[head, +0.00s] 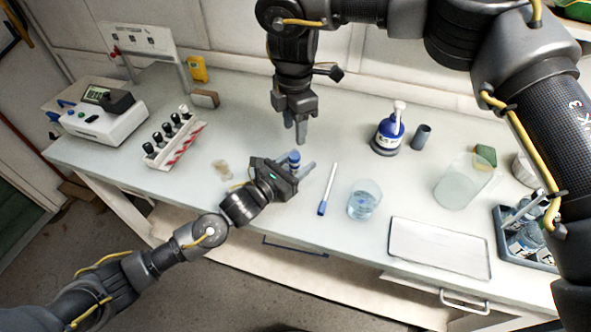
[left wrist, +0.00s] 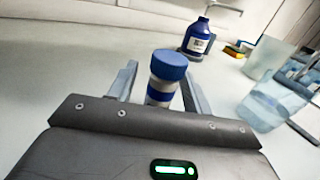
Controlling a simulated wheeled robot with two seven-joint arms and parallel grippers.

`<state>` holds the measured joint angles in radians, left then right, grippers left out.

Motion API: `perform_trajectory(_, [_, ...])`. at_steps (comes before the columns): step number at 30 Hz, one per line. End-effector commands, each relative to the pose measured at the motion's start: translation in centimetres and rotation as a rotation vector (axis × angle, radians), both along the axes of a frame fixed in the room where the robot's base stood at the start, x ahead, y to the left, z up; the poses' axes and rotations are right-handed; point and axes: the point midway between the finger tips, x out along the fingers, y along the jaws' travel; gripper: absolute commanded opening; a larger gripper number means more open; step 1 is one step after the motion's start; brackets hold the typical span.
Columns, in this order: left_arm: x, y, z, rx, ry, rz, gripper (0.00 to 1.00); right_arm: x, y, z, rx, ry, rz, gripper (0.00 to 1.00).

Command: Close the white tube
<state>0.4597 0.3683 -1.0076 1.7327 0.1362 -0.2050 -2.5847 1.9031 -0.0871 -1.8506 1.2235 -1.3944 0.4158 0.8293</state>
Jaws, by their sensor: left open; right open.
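A small white tube with a blue band (left wrist: 160,94) and a blue cap (left wrist: 170,64) stands upright between the fingers of my left gripper (left wrist: 158,90). In the head view the blue cap (head: 294,157) shows between those fingers. My left gripper (head: 296,168) is open, with a finger on each side of the tube; I cannot tell whether either touches it. The cap sits on top of the tube; how tightly is not visible. The tube's lower part is hidden by the gripper. My right gripper (head: 296,130) is open and empty, pointing down just behind the tube.
A blue bottle (head: 389,132) is behind. A rack of dark-capped vials (head: 174,142) is left. Bench space between rack and grippers is mostly clear.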

Motion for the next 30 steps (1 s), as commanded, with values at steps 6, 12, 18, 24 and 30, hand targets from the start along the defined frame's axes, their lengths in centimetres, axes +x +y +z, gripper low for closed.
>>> perform_trajectory(6, [0.35, -0.41, 0.02, 0.000, 0.000, -0.001, 0.50, 0.00, -0.01, 0.00, 0.000, 0.000, 0.000, 0.46])
perform_trajectory(12, [0.34, -0.39, 0.02, 0.000, 0.000, -0.001, 0.48, 0.00, -0.01, 0.00, 0.000, 0.000, 0.000, 0.46])
perform_trajectory(18, [0.34, -0.36, 0.02, 0.000, 0.000, 0.000, 0.22, 0.00, -0.01, 0.00, 0.000, 0.000, 0.000, 0.46])
perform_trajectory(24, [0.34, -0.36, 0.01, 0.000, 0.000, 0.000, 0.00, 0.00, 0.00, 0.00, 0.000, 0.000, 0.000, 0.46])
perform_trajectory(30, [0.34, -0.37, 0.01, 0.000, 0.000, 0.000, 0.00, 0.00, -0.01, 0.00, 0.000, 0.000, 0.007, 0.46])
